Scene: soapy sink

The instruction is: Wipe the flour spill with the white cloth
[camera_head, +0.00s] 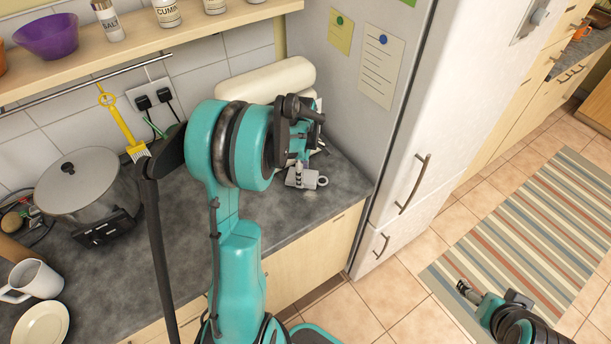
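My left arm rises through the middle of the camera_head view and bends over the grey counter (345,183). My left gripper (304,178) is small and partly hidden by its own wrist, low over or at the counter near the fridge. I cannot tell whether it is open or shut, or whether it holds anything. A faint pale patch (311,195) beside it may be flour. No white cloth can be made out; the arm hides part of the counter. My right gripper (466,290) is at the lower right above the floor, its fingers unclear.
A lidded pot (78,182), a white mug (38,278) and a plate (42,326) stand on the left counter. A cream rounded object (275,80) is against the wall. The fridge (440,100) bounds the counter's right. A shelf (150,47) overhangs the back. A striped rug (540,230) lies on the floor.

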